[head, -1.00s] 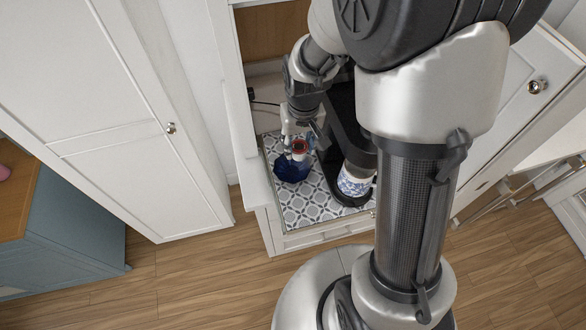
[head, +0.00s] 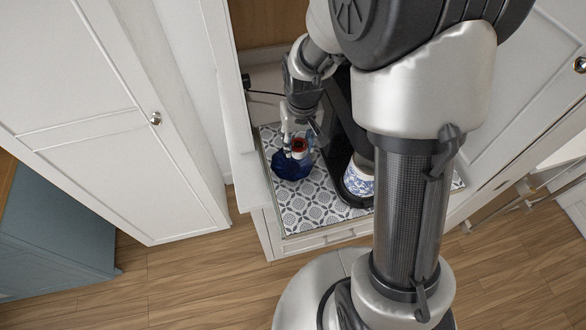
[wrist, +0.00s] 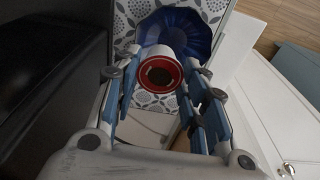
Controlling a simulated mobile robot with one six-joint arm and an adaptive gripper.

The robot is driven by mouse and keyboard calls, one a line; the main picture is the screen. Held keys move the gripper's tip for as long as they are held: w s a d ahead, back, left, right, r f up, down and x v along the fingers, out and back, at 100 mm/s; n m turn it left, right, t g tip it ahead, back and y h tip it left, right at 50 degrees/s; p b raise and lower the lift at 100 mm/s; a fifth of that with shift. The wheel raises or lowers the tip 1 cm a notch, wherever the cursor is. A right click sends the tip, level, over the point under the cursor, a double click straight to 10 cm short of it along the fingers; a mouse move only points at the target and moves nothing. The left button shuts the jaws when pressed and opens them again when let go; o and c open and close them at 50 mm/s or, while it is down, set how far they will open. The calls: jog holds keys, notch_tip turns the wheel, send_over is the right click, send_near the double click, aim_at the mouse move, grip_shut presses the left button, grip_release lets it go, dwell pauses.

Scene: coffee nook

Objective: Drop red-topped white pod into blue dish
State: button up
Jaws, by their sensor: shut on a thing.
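The white pod with a red top (wrist: 159,73) is between the fingers of my gripper (wrist: 163,85) in the wrist view. It also shows in the head view (head: 299,148). My gripper (head: 298,145) is shut on the pod. The blue dish (head: 286,168) stands on the patterned tray surface, and in the head view the pod overlaps its right upper part. In the wrist view the dish (wrist: 178,28) shows just beyond the pod, partly hidden by it. I cannot tell the height of the pod over the dish.
A dark coffee machine (head: 340,125) stands right of the dish, with a blue-and-white patterned cup (head: 358,180) at its base. The patterned surface (head: 305,212) is clear in front of the dish. Cabinet walls close in the nook on the left.

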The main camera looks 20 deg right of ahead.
jog(key=shift+f, duration=0.15)
jog(key=o, duration=0.8)
jog(key=r, duration=0.4)
jog(key=s+r, duration=0.1)
jog(key=r, duration=0.7)
jog(key=shift+s, duration=0.2)
